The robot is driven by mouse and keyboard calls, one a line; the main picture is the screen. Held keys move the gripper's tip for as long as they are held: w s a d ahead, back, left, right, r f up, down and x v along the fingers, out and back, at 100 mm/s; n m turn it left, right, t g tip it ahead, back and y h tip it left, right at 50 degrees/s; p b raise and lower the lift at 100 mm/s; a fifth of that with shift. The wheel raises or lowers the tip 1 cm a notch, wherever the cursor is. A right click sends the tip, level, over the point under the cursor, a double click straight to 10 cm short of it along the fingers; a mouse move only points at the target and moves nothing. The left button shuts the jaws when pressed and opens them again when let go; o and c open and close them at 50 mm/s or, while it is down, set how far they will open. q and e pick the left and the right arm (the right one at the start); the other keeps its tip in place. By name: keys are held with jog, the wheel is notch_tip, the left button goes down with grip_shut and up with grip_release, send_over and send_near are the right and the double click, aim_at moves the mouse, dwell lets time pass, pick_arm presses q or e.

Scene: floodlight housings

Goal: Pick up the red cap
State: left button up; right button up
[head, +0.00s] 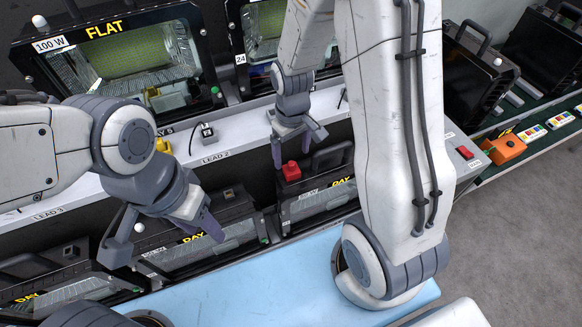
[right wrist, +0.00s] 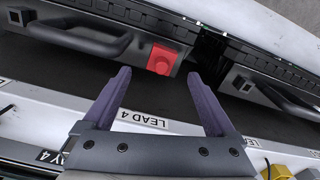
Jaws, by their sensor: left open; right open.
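In the right wrist view the cap (right wrist: 162,60) shows beyond and between the tips of the open right gripper (right wrist: 160,73), with no visible contact. My left gripper (head: 164,248) is open and empty over another front housing, to the left of the cap.
A white ledge with lead labels (head: 230,140) runs behind the front housings. A second red block (head: 465,153) lies at the ledge's right end. An orange box (head: 506,149) is on the right shelf. A light blue surface (head: 270,285) lies in front, largely clear.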

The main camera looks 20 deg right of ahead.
aim_at(291, 163)
jog(key=shift+f+p, duration=0.6)
jog(key=shift+f, duration=2.1)
jog(key=shift+a, duration=0.1)
grip_shut()
